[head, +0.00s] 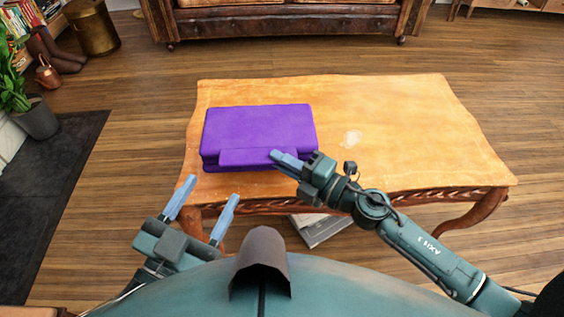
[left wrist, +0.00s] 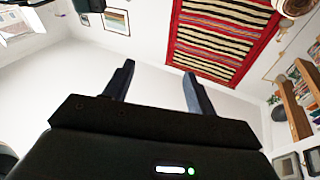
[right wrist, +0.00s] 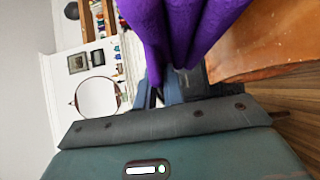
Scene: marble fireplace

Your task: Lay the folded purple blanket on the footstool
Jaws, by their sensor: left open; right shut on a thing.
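The folded purple blanket (head: 258,128) lies flat on the left part of a wooden coffee table (head: 400,125), with a flap along its near edge. My right gripper (head: 284,160) is shut on the blanket's near edge, right of its middle. In the right wrist view, purple folds of the blanket (right wrist: 178,30) run down to the closed fingers. My left gripper (head: 208,198) is open and empty, in front of the table's near left corner and apart from the blanket. Its spread fingers also show in the left wrist view (left wrist: 158,78). I cannot make out a footstool in any view.
The table's right half is bare except for a pale mark. A grey box-like thing (head: 322,230) lies under the table. A brown leather sofa (head: 285,22) stands beyond it. A potted plant (head: 38,118), brass bin (head: 92,25) and dark hearth (head: 50,190) are at left.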

